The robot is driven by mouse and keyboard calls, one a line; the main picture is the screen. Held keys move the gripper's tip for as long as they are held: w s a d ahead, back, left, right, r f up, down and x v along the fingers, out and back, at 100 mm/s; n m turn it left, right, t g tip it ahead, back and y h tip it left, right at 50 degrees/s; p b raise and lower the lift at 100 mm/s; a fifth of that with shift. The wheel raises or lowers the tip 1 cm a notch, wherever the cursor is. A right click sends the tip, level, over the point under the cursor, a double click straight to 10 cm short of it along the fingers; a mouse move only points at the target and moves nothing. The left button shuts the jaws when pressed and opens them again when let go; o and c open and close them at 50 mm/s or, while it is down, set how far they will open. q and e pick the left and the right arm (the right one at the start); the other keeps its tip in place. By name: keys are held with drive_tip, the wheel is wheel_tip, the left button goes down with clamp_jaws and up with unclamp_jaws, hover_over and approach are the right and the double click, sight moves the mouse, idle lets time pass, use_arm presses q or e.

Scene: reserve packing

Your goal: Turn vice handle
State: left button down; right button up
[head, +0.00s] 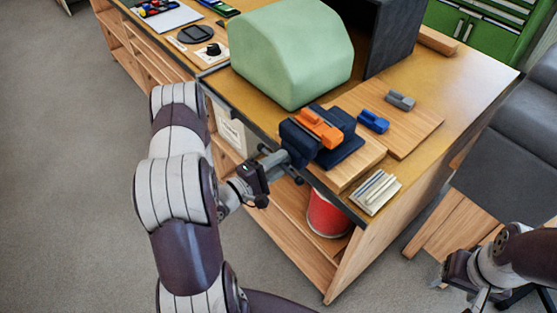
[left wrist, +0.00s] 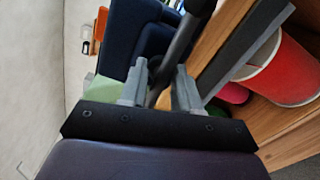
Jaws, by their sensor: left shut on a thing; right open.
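The dark blue vice (head: 345,152) stands on a wooden board at the near edge of the bench, with an orange block (head: 318,127) between its jaws. In the left wrist view the vice (left wrist: 152,45) is a dark blue mass at the top. My left gripper (head: 272,163) is at the vice's front, beyond the bench edge. In the left wrist view its two grey fingers (left wrist: 160,88) are shut on the dark bar of the vice handle (left wrist: 188,38). The handle's far end is hidden. My right gripper (head: 460,286) is open, low at the far right, away from the bench.
A blue block (head: 373,121) and a grey block (head: 400,100) lie on the board right of the vice. A large green rounded block (head: 290,55) stands behind. A red bucket (head: 327,215) sits on the shelf below. Open floor (head: 70,170) lies left.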

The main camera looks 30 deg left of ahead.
use_arm(q)
drive_tip(key=n+p, duration=0.2)
drive_tip(key=n, duration=0.2)
drive_tip(key=shift+r+p, duration=0.1)
drive_tip(key=shift+p, duration=0.25)
drive_tip(key=shift+s+n+p, duration=0.1)
drive_tip(key=shift+n+p, duration=0.7)
drive_tip(key=shift+n, duration=1.1)
drive_tip(key=c, duration=1.2)
unclamp_jaws()
drive_tip(key=o, duration=0.4)
